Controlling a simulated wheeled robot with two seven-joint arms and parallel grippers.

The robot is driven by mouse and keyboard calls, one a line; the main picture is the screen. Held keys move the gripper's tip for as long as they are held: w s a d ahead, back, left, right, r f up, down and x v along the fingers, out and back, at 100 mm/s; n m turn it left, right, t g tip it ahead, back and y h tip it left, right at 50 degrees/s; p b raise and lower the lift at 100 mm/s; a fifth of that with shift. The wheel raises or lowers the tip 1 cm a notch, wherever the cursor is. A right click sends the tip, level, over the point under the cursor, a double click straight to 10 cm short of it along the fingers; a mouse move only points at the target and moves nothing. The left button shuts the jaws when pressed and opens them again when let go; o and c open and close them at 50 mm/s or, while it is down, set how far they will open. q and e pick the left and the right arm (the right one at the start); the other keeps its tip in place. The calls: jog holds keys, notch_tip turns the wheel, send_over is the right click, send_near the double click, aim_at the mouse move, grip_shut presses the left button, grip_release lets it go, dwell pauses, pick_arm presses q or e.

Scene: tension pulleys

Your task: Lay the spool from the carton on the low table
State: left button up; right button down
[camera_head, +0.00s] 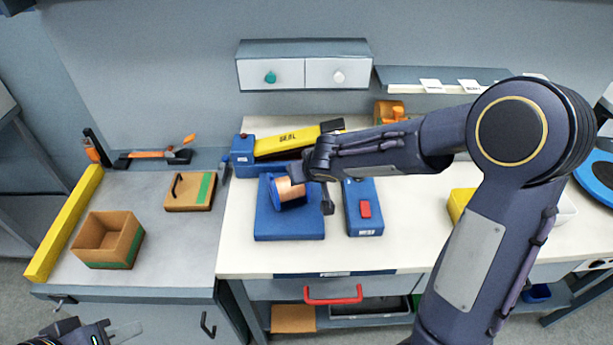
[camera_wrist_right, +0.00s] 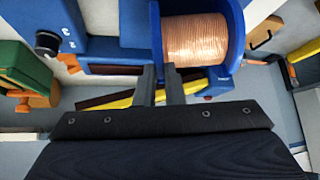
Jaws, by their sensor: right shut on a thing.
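The spool (camera_head: 290,191) has copper wire between blue flanges and appears over a flat blue block on the white bench. My right gripper (camera_head: 303,176) is shut on its blue flange. In the right wrist view, the fingers (camera_wrist_right: 161,82) close on the flange edge beside the copper winding of the spool (camera_wrist_right: 203,40). I cannot tell whether the spool touches the block. The open carton (camera_head: 108,240), brown with a green band, stands on the grey low table (camera_head: 170,250) at the left and looks empty. My left gripper (camera_head: 112,334) is at the bottom left corner, mostly cut off.
The blue block (camera_head: 268,225) lies beside a blue box with a red button (camera_head: 364,210). A yellow-topped blue tool (camera_head: 290,142) is behind. A brown handled case (camera_head: 190,191), a yellow bar (camera_head: 64,225) and an orange clamp (camera_head: 155,155) are on the left surface, whose front middle is clear.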

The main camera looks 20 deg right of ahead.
jog(key=shift+f, duration=0.1)
jog(key=shift+f, duration=0.1)
jog(key=c, duration=1.5)
grip_release()
